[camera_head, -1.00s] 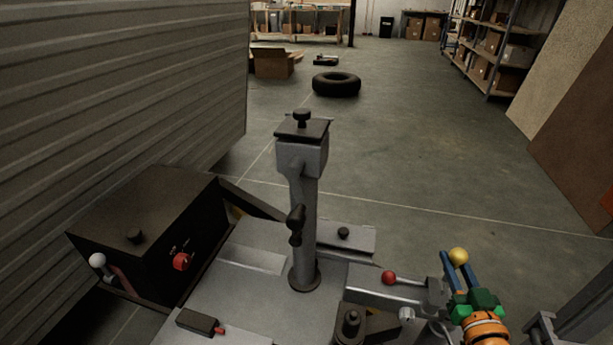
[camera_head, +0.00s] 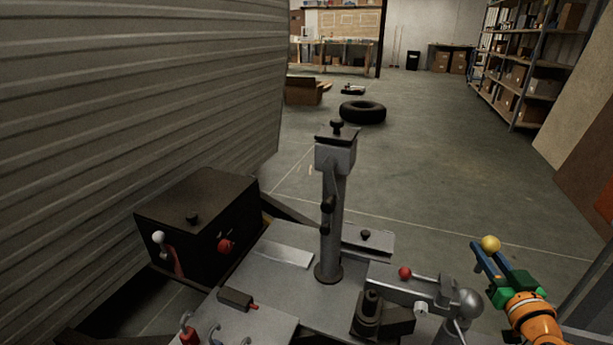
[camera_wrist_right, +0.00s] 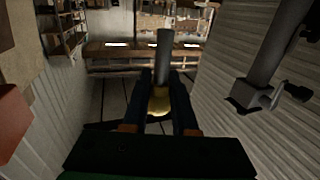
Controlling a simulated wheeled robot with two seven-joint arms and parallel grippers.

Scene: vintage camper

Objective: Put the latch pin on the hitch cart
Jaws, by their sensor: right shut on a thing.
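My right gripper (camera_head: 487,258), with blue fingers and a green body, is shut on the latch pin's yellow knob (camera_head: 490,243). The right wrist view shows the yellow knob (camera_wrist_right: 159,101) between the fingers and a grey shank (camera_wrist_right: 164,52) beyond it. The pin is held in the air, right of the grey metal hitch assembly (camera_head: 290,290), apart from it in the picture. That assembly carries an upright jack post (camera_head: 333,220) and a coupler (camera_head: 460,296) with a round grey end. Which part is the cart is not clear. My left gripper is not in view.
A black box (camera_head: 195,215) with red and white knobs stands at the left, by the ribbed camper wall (camera_head: 130,90). A red-knobbed lever (camera_head: 405,273) lies near the coupler. A tyre (camera_head: 362,111) and a cardboard box (camera_head: 303,91) lie on the open floor behind.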

